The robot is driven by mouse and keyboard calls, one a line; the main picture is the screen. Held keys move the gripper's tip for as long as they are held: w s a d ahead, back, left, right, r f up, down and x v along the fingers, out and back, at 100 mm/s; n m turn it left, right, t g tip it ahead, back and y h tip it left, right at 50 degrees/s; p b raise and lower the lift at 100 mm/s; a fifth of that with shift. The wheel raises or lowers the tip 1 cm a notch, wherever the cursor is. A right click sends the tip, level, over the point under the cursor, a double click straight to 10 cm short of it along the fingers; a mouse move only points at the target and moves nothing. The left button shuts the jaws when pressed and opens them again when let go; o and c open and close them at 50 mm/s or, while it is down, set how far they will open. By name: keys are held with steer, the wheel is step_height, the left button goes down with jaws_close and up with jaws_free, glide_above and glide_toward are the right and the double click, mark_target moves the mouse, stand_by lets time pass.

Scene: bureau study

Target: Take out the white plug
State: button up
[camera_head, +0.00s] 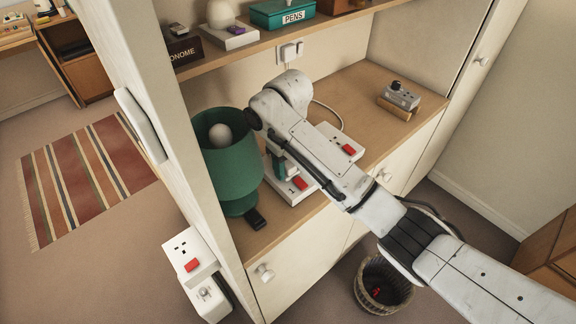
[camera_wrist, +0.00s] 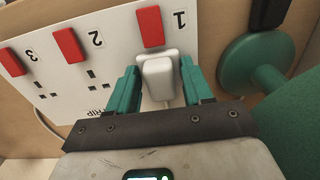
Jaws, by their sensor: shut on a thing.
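The white plug (camera_wrist: 160,76) is in the wrist view at the socket marked 1, just below that socket's red switch (camera_wrist: 150,27). My gripper (camera_wrist: 159,82) has its green fingers on both sides of the plug and is shut on it. The plug's face is close to the white power strip (camera_wrist: 112,65); I cannot tell whether its pins are fully in. In the head view, the power strip (camera_head: 341,143) lies on the wooden shelf, partly covered by my arm. My gripper (camera_head: 280,168) points down at its near end, and the plug is hidden there.
A green lamp (camera_head: 231,166) stands close to the left of my gripper, and its green base (camera_wrist: 248,62) shows in the wrist view. Sockets 2 and 3 are empty. A small grey device (camera_head: 402,96) sits at the shelf's right. A wall socket (camera_head: 289,52) is behind.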

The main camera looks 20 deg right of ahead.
mark_target(289, 165)
steer(key=shift+r, duration=0.6)
step_height(289, 165, up, 3)
steer(key=shift+s+f+p, duration=0.1)
steer(key=shift+s+p, duration=0.05)
steer(key=shift+p, duration=0.5)
steer(key=s+r+p, duration=0.5)
steer(key=s+r, duration=0.4)
steer(key=s, duration=0.4)
steer(key=shift+s+d+r+p, duration=0.15)
steer(key=shift+s+r+p, duration=0.15)
steer(key=shift+r+p, duration=0.1)
steer(key=shift+r, duration=0.85)
steer(key=shift+r, duration=0.25)
steer(key=shift+r, duration=0.15)
steer(key=shift+r, duration=1.65)
